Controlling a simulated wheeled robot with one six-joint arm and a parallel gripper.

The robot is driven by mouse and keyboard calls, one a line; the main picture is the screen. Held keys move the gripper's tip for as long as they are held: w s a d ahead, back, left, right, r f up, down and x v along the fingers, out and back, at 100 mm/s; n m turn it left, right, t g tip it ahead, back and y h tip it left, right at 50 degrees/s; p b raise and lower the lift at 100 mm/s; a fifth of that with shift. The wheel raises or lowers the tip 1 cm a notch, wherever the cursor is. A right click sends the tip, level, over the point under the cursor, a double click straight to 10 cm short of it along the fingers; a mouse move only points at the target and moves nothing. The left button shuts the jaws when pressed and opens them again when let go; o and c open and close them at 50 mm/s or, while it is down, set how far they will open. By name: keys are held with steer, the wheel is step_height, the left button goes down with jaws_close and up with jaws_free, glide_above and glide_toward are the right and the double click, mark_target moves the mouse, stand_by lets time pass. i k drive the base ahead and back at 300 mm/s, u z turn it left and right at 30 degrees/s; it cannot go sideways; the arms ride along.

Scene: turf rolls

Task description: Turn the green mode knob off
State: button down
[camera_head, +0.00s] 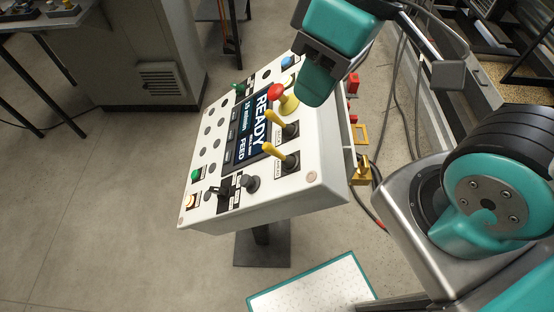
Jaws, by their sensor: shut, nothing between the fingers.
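A small green knob (238,87) stands near the far edge of the white control panel (308,187), beside dark label plates. It is too small to tell which way it is turned. A second green control (196,175), which looks like a button, is near the panel's left edge. My gripper (314,98) is at the upper right of the panel, near the red mushroom button. It is shut with nothing held. It is to the right of the green knob and apart from it.
The screen (249,121) reads READY and FEED. A red mushroom button (276,91) on a yellow base and two yellow-topped levers (281,159) stick up on the right. Black knobs (250,183) are at the near edge. Cables hang right of the panel. Floor at left is clear.

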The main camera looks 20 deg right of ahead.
mark_target(239, 89)
steer(key=z, duration=0.95)
steer(key=i, duration=0.35)
steer(key=u, duration=1.25)
